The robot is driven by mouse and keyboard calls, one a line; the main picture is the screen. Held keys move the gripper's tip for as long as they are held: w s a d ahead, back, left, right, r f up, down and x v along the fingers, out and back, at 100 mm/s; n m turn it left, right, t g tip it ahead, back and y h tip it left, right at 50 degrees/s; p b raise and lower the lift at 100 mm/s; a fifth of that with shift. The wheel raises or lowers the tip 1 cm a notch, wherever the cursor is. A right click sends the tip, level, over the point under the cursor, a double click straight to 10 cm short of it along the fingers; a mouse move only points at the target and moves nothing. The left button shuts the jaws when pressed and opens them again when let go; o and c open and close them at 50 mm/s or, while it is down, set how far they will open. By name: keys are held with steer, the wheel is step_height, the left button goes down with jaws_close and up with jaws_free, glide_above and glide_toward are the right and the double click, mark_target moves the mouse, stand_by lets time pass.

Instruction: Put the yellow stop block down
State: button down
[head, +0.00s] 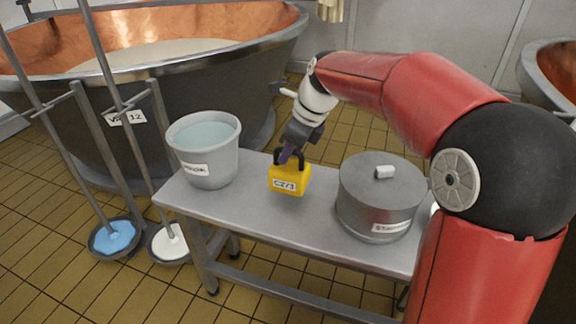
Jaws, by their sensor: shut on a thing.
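The yellow stop block (289,180) is a small yellow block with a dark handle on top and a white label that seems to read C2/1. It is upright over the middle of the grey metal bench (262,217), between a grey bucket and a lidded pot. I cannot tell whether its base touches the bench top. My gripper (289,153) reaches down from the upper right and is shut on the block's handle. The fingertips are small and partly hidden in this view.
The grey bucket (204,153) with pale liquid stands on the bench's left end. The lidded metal pot (380,199) stands on the right. A large copper vat (160,60) is behind. Two poles stand in floor dishes (114,238) at left. Bare bench top lies in front of the block.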

mark_target(287, 166)
steer(key=shift+f, duration=1.9)
steer(key=shift+f+b, duration=0.1)
steer(key=shift+b, duration=0.2)
steer(key=c, duration=1.5)
jaws_free()
steer(key=shift+o, duration=0.2)
steer(key=p+v, duration=0.1)
steer(key=v, duration=1.1)
steer(key=shift+p, duration=0.35)
